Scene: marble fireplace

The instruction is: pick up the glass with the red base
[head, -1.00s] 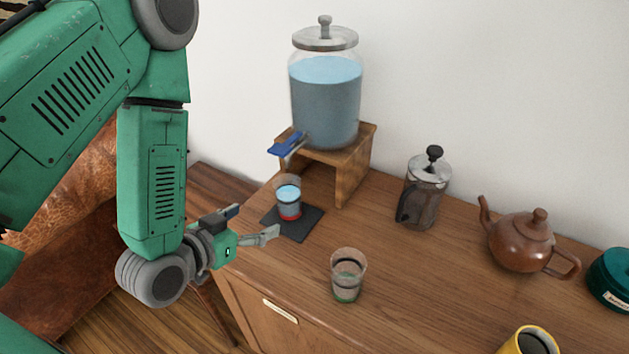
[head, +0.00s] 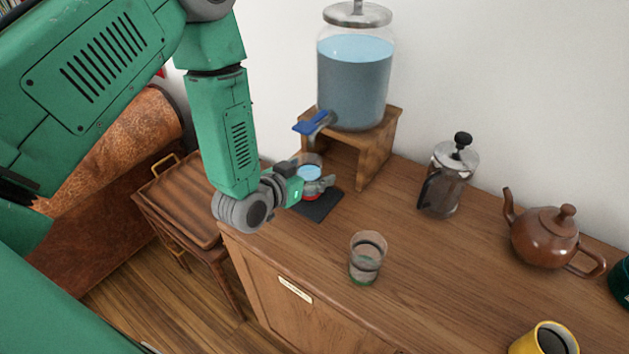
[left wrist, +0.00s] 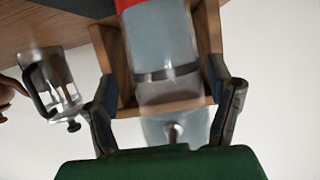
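The glass with the red base (head: 309,172) stands upright on a dark mat (head: 322,206) below the dispenser's tap and holds blue water. My left gripper (head: 313,188) is at the glass and partly covers its lower part. In the left wrist view, which is upside down, the glass (left wrist: 160,40) appears between the two spread fingers of my left gripper (left wrist: 165,85), its red base at the top edge. Gaps show between the fingers and the glass, so the gripper looks open. My right gripper is not in view.
The water dispenser (head: 354,85) with a blue tap stands on a wooden stand (head: 378,150) behind the glass. A second, green-based glass (head: 367,260) is nearer. A French press (head: 448,178), brown teapot (head: 545,238) and yellow mug (head: 545,342) stand right. Open wood lies between.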

